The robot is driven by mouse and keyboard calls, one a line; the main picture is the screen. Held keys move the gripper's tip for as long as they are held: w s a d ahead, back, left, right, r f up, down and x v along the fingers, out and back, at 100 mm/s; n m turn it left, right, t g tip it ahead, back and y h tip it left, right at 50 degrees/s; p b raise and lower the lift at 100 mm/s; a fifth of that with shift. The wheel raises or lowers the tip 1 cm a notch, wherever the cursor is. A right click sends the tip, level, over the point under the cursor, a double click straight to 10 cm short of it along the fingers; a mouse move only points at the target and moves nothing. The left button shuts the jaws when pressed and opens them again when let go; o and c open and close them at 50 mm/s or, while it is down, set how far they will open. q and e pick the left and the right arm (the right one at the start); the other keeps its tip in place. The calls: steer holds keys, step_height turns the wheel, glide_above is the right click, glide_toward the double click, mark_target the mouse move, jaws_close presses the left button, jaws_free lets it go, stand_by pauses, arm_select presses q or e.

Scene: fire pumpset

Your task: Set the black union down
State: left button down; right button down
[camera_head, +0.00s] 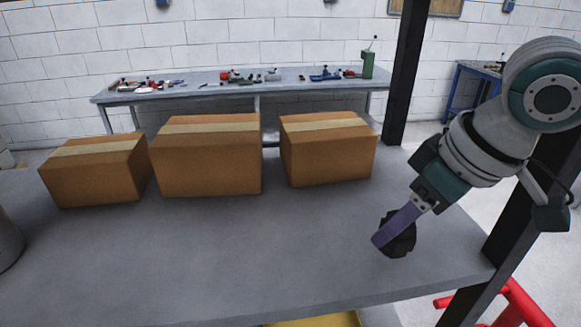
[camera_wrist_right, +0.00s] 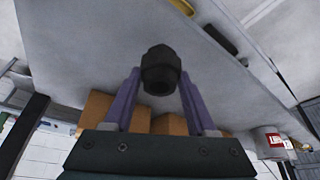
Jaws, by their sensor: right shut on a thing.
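The black union (camera_head: 402,243) is a short, dark, ribbed fitting over the right part of the grey table (camera_head: 230,255). My right gripper (camera_head: 390,232) has purple fingers and is shut on it. In the right wrist view the union (camera_wrist_right: 161,68) sits between the two fingertips, its round open end facing the camera. The near finger hides part of it in the head view. The union is low over the tabletop, close to the right edge; I cannot tell whether it touches. My left gripper is not in view.
Three closed cardboard boxes, left (camera_head: 95,175), middle (camera_head: 207,160) and right (camera_head: 328,152), stand along the table's back. The tabletop in front of them is clear. A dark post (camera_head: 515,235) rises at the right edge. A workbench (camera_head: 235,92) with small parts stands behind.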

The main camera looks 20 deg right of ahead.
steer(key=w, duration=0.2)
steer(key=w+a, duration=0.1)
steer(key=w, duration=0.1)
steer(key=shift+w+p, duration=0.15)
steer(key=shift+p, duration=0.25)
step_height(320, 180, down, 3)
steer(key=shift+f+p, duration=0.1)
steer(key=shift+p, duration=0.4)
steer(key=shift+f, duration=0.15)
steer(key=c, duration=0.7)
jaws_free()
steer(key=shift+f, duration=0.2)
steer(key=o, duration=0.5)
steer(key=shift+r, duration=0.1)
